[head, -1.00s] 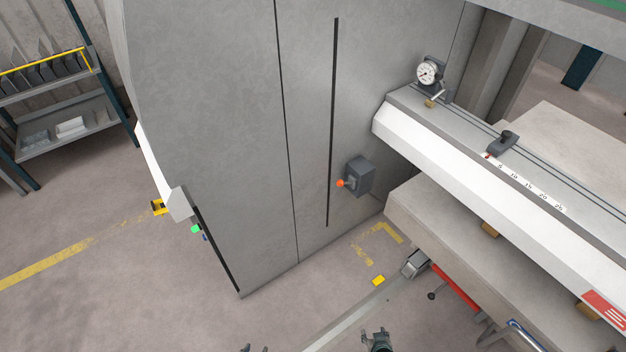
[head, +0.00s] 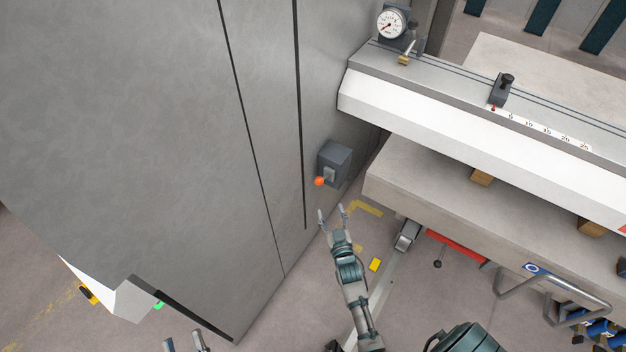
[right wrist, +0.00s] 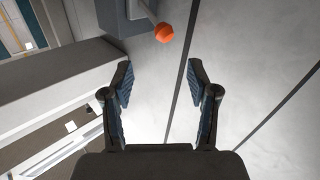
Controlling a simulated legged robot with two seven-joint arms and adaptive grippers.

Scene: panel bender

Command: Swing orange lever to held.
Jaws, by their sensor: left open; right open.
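The orange lever knob (head: 319,181) is on a short lever at a dark grey box (head: 335,160) on the machine's grey side panel. In the right wrist view the orange knob (right wrist: 164,33) lies beyond the fingertips, a little above the gap between them. My right gripper (head: 331,212) is open and empty, just below the knob and apart from it; its open fingers also show in the right wrist view (right wrist: 161,75). My left gripper (head: 184,340) is open at the bottom edge of the head view, far from the lever.
The machine's white and grey beam (head: 470,135) and the lower table (head: 450,195) jut out to the right of the lever box. A dial gauge (head: 390,24) sits above on the beam. The tall grey panel (head: 150,130) fills the left.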

